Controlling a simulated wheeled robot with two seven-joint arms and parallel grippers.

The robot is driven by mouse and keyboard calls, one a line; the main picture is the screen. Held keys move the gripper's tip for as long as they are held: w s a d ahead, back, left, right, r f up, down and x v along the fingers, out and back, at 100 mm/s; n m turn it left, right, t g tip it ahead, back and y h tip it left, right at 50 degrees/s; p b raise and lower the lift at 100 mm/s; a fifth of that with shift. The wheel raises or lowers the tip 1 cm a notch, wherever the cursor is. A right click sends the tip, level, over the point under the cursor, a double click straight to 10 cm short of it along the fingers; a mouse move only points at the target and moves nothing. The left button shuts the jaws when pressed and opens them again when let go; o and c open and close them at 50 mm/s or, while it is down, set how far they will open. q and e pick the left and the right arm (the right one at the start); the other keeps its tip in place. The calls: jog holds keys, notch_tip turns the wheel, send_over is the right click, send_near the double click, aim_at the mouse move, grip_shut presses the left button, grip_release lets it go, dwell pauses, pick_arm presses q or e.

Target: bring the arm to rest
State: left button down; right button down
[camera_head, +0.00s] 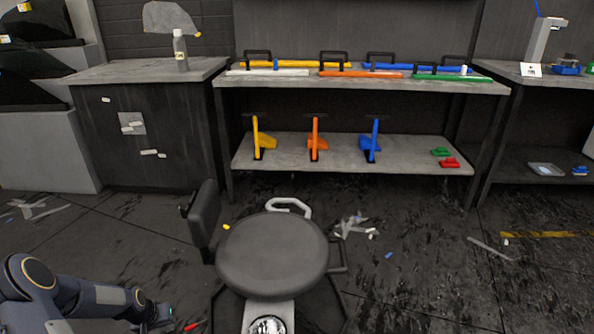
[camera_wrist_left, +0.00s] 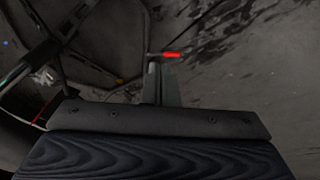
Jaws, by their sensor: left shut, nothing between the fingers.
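My left gripper (camera_head: 165,314) is low at the bottom left of the head view, small and partly lost against the dark floor. It also shows in the left wrist view (camera_wrist_left: 160,82), where its narrow fingers are together with nothing held between them. A small red piece shows by the fingertips in the left wrist view (camera_wrist_left: 171,54); whether it touches them I cannot tell. My right gripper is in neither view.
A grey workbench (camera_head: 380,88) with coloured tools on top and a lower shelf (camera_head: 290,165) stands ahead. A grey counter (camera_head: 95,75) with a spray bottle (camera_head: 180,50) is at left. Scraps (camera_head: 355,227) litter the dark floor, which is mostly open at right.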

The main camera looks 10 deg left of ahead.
pick_arm(q)
jog(key=s+d+r+m+b, duration=0.1)
jog(key=s+d+r+b, duration=0.1)
jog(key=d+r, duration=0.35)
jog(key=s+d+r+b, duration=0.1)
jog(key=d+r, duration=0.1)
jog(key=r, duration=0.6)
jog(key=s+d+r+m+b, duration=0.1)
jog(key=s+d+r+b, duration=0.1)
jog(key=d+r, duration=0.35)
jog(key=s+d+r+m+t+h+b, duration=0.1)
jog(key=s+d+r+b, duration=0.1)
jog(key=s+d, duration=0.55)
jog(key=s+d+r+t+h+b, duration=0.1)
jog(key=s+d+r+h+b, duration=0.2)
jog(key=s, duration=0.7)
notch_tip(320, 180, up, 37)
jog(key=d+y+p, duration=0.1)
jog(key=p, duration=3.7)
jog(key=shift+s+d+p, duration=0.15)
jog(key=shift+d+p, duration=0.15)
jog(key=shift+d, duration=0.1)
